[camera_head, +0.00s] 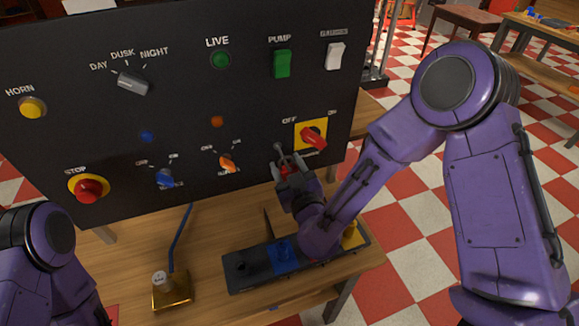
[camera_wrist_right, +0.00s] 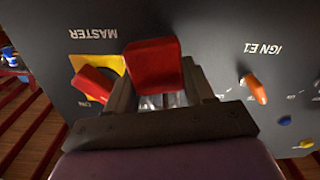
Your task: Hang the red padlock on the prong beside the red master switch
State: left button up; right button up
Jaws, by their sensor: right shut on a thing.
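The red padlock (camera_head: 287,171) is held in my right gripper (camera_head: 288,168), close in front of the black panel, left of and below the red master switch (camera_head: 313,138) on its yellow plate. In the right wrist view the padlock's red body (camera_wrist_right: 152,66) sits between the fingers (camera_wrist_right: 160,95), and the red switch (camera_wrist_right: 93,82) is to its left. A thin grey piece shows just above the gripper in the head view; I cannot tell whether it is shackle or prong. I cannot make out the prong clearly or whether the padlock touches it. My left gripper is out of view.
The black panel (camera_head: 185,105) stands on a wooden table (camera_head: 215,225). An orange selector (camera_head: 227,162) is left of my right gripper. A tray with dark, blue and yellow sections (camera_head: 245,283) lies below the right arm. A brass block (camera_head: 172,292) stands front left.

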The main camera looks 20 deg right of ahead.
jog(key=o, duration=1.2)
jog(key=shift+s, duration=0.15)
jog(key=s+p, duration=0.3)
jog(key=s, duration=0.7)
jog(key=shift+s+d, duration=0.15)
jog(key=shift+d, duration=0.05)
